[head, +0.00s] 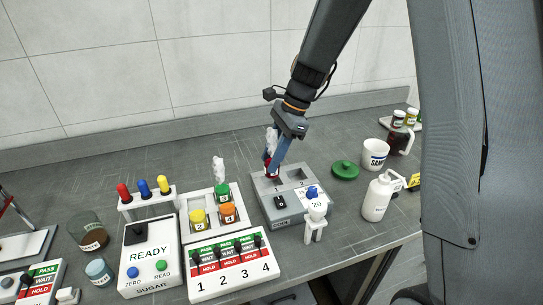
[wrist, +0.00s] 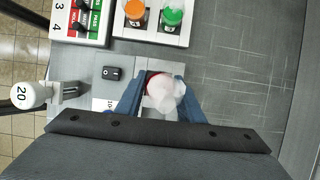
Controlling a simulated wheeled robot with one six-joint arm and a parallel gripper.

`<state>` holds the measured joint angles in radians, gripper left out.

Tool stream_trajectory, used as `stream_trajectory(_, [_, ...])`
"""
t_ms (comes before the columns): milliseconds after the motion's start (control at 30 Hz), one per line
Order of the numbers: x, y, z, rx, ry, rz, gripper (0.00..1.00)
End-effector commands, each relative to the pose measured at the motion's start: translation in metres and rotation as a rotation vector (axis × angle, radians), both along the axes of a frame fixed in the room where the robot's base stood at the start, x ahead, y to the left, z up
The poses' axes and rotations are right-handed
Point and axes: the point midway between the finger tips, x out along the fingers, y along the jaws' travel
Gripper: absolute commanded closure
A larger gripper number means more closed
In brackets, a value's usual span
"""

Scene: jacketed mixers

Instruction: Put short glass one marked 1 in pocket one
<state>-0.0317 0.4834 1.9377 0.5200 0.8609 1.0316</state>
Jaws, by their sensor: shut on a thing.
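My gripper (head: 270,168) is shut on a small red-topped glass (head: 272,174) at the left pocket of the grey two-pocket block (head: 284,212). In the wrist view the red glass (wrist: 153,76) sits between the two blue fingers of my gripper (wrist: 158,100). A white plume (wrist: 165,93) rises from it and covers part of it. Its number is not readable. The pockets carry the marks 1 and 2; the glass is over or in the one by mark 1, and its depth is hidden. The right pocket (head: 294,172) looks empty.
A white tray (head: 212,232) left of the block holds yellow, orange and green glasses; the green one has a plume. A four-switch panel (head: 233,265) stands in front. A white stand marked 20 (head: 316,212), green lid (head: 345,170), mug (head: 375,155) and bottle (head: 376,200) are at right.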

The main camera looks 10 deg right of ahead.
Motion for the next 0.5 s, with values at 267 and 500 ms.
stream_trajectory(267, [0.0,0.0,-0.013,0.0,-0.001,0.0,0.91])
stream_trajectory(500, [0.0,0.0,-0.024,0.0,0.0,-0.001,0.91])
